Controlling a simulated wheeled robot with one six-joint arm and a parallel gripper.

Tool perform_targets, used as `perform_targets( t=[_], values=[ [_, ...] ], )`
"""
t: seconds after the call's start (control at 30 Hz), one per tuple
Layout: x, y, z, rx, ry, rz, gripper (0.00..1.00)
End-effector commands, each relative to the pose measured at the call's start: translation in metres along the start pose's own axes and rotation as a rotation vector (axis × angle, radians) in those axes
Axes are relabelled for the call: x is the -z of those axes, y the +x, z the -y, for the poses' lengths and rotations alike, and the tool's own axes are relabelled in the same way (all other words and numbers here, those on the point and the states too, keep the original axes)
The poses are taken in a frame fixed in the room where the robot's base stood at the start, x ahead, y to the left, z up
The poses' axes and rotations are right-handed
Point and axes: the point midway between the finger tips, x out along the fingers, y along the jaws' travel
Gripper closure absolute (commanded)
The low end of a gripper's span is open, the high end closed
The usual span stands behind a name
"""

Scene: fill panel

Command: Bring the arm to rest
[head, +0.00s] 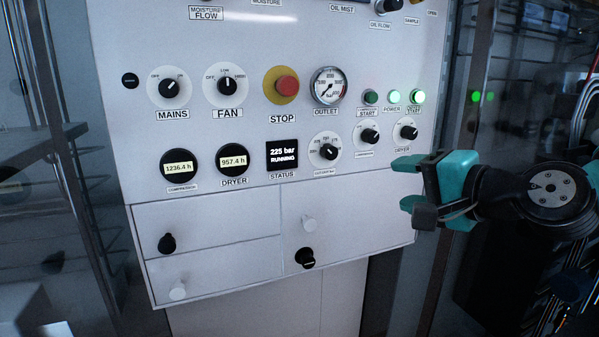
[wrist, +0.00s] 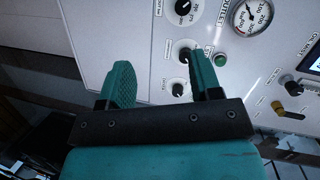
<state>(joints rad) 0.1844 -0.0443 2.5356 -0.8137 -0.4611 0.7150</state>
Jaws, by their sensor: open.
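My gripper (head: 405,180) is teal and black and reaches in from the right in the head view. It is open, with nothing between its fingers. It is in front of the lower right part of the white control panel (head: 230,140), beside the dryer knob (head: 408,132). In the wrist view my gripper (wrist: 160,82) shows its two teal fingers spread apart, with the panel behind them. A black knob (wrist: 179,88) shows between the fingers, and another knob is partly hidden by the right finger. I cannot tell the exact gap between the fingertips and the panel.
The panel carries a red stop button (head: 287,85), an outlet gauge (head: 328,87), a status display (head: 282,154) reading 225 bar RUNNING, and several dials. Lower doors have protruding knobs (head: 306,258). Metal posts (head: 458,100) stand right of the panel. Lit green lamps (head: 417,96) are near my gripper.

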Motion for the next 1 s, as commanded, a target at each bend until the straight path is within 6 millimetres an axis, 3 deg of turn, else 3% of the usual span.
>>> perform_targets(
  t=[0.03, 0.1, 0.2, 0.3, 0.5, 0.6, 1.0],
  values=[
    [-0.029, -0.001, -0.005, -0.063, -0.112, 0.110, 0.42],
    [-0.069, -0.009, -0.019, -0.166, -0.295, 0.284, 0.42],
    [-0.114, -0.034, -0.042, -0.292, -0.547, 0.535, 0.42],
    [-0.142, -0.066, -0.061, -0.385, -0.758, 0.763, 0.42],
    [-0.163, -0.115, -0.083, -0.484, -0.996, 1.065, 0.42],
    [-0.164, -0.125, -0.087, -0.502, -1.035, 1.124, 0.42],
    [-0.165, -0.127, -0.088, -0.505, -1.041, 1.137, 0.42]
  ],
)
